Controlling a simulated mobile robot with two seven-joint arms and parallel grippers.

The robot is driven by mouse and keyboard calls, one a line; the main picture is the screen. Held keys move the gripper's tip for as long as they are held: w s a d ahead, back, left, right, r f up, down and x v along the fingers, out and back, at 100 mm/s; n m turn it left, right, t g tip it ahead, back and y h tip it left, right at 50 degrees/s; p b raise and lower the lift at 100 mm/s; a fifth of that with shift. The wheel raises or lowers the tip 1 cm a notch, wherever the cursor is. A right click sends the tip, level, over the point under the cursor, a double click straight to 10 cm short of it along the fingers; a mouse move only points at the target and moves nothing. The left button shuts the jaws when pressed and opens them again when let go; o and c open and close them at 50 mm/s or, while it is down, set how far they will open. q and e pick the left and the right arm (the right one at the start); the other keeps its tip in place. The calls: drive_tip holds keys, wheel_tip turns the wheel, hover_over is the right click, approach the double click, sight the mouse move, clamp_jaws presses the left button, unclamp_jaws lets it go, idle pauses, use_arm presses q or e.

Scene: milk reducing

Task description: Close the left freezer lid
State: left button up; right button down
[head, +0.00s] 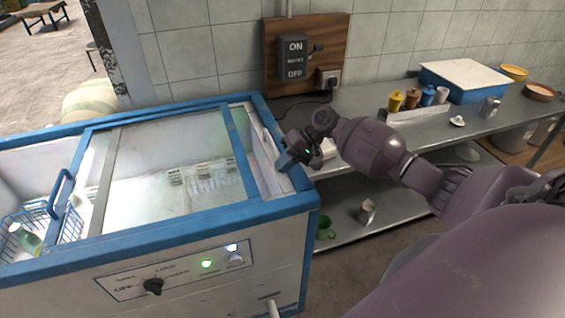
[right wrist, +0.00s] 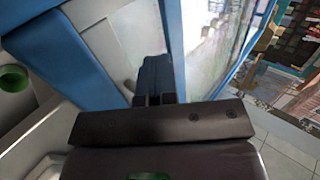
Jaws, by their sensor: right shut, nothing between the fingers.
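The chest freezer (head: 200,225) is white with a blue rim and fills the left of the head view. A blue-framed sliding glass lid (head: 150,170) lies toward its right side, with a blue handle (head: 62,195) near its left edge. The freezer's left end is uncovered. My right gripper (head: 288,157) is shut and empty at the freezer's right end, right of the lid's right blue bar (head: 240,150). In the right wrist view its fingers (right wrist: 155,80) are beside a blue bar (right wrist: 172,45); contact is unclear. My left gripper is out of view.
A wire basket (head: 30,225) with a green bottle shows in the open left end. A steel counter (head: 360,140) behind my right arm holds cups and a blue tub (head: 465,82). A switch box (head: 293,60) is on the wall. A green cup (head: 325,228) stands on the lower shelf.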

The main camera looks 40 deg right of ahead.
sight(103, 222)
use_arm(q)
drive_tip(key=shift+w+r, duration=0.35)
use_arm(e)
drive_tip(key=shift+x, duration=3.5)
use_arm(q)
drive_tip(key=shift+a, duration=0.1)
use_arm(e)
drive_tip(key=shift+a, duration=0.15)
